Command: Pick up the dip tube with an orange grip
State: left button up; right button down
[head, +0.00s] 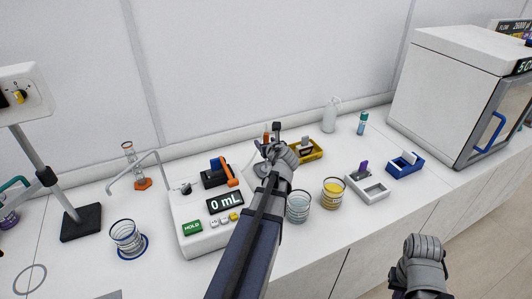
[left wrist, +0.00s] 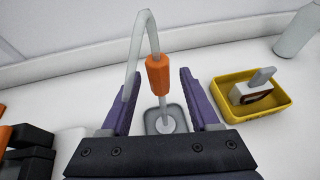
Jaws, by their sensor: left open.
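The dip tube has an orange grip (left wrist: 158,74), with a pale bent tube above it and a thin stem below. In the left wrist view it stands upright over a small grey square holder (left wrist: 165,121). My left gripper (left wrist: 160,82) is open, with one purple finger on each side of the grip and gaps visible between them.
A yellow tray (head: 309,152) with a small device stands just right of the left gripper. The dispenser reading 0 mL (head: 200,226) is to its left. Beakers with clear (head: 298,208) and yellow (head: 333,193) contents stand in front. A white oven (head: 455,95) is at the right.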

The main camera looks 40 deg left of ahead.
pick_arm(q)
jog(key=b+x, duration=0.1)
jog(key=x, duration=0.2)
jog(key=shift+r, duration=0.1)
jog(key=shift+r, duration=0.1)
grip_shut()
dwell(0.3)
